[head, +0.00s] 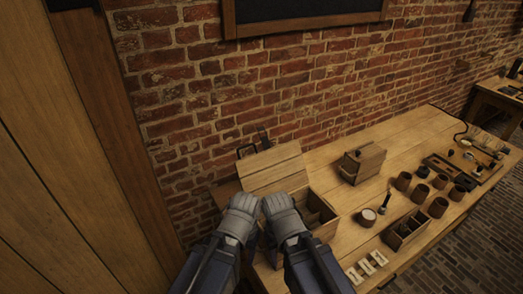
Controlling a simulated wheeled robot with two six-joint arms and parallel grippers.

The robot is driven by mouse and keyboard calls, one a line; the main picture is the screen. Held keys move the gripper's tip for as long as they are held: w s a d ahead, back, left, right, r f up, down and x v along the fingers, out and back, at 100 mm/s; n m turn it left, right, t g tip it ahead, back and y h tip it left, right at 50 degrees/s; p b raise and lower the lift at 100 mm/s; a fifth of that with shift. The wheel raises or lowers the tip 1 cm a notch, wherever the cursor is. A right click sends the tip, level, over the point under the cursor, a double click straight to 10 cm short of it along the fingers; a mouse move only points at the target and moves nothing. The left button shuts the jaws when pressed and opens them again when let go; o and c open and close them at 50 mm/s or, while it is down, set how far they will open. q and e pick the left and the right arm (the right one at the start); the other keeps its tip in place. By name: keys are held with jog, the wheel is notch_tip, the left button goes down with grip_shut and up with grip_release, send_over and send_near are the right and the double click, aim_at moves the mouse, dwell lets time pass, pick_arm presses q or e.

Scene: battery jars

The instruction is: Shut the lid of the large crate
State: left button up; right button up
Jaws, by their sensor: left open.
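The large crate (326,228) is a pale wooden box near the left end of the bench. Its lid (272,168) stands raised, tilted back toward the brick wall. Dividers show inside the open part. My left gripper (243,203) is open, in front of the lid's lower left part in the picture. My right gripper (277,204) appears close beside it, over the crate's near left part; its jaws are not clear. Both cover part of the crate and the lid's lower edge. I cannot tell whether either touches the lid.
Several brown jars (438,207), an open divided box (406,230), a round pale-topped pot (367,217) and white pieces (366,266) stand nearby. The brick wall (220,90) runs behind.

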jog(key=shift+f, duration=0.15)
jog(key=shift+c, duration=0.8)
jog(key=shift+w, duration=0.15)
jog(key=shift+c, duration=0.7)
jog(key=shift+t, duration=0.3)
jog(key=w+a+r+p, duration=0.1)
jog(key=w, duration=0.1)
jog(key=w+a+r+p, duration=0.1)
jog(key=w+r+p, duration=0.3)
jog(key=w, duration=0.1)
jog(key=shift+a+r, duration=0.1)
jog(key=shift+a, duration=0.3)
jog(key=c, duration=0.4)
jog(key=w+a+r+t+y+p, duration=0.1)
jog(key=w+a+r+p, duration=0.3)
jog(key=w, duration=0.5)
jog(key=w+a+r+n+t+y+p, duration=0.1)
jog(key=w+a+r+p, duration=0.2)
jog(key=w+r+p, duration=0.4)
jog(key=w+a+r+n+y+p, duration=0.1)
jog(key=w+a+r+p, duration=0.3)
jog(key=w, duration=0.8)
jog(key=shift+w+a+r+t+p, duration=0.2)
jog(key=shift+r+p, duration=0.2)
jog(key=shift+r, duration=0.25)
jog(key=shift+w+a+r+t+p, duration=0.1)
jog(key=shift+w+r+t+p, duration=0.1)
jog(key=shift+r+p, duration=0.3)
grip_shut()
jog(key=shift+w, duration=0.1)
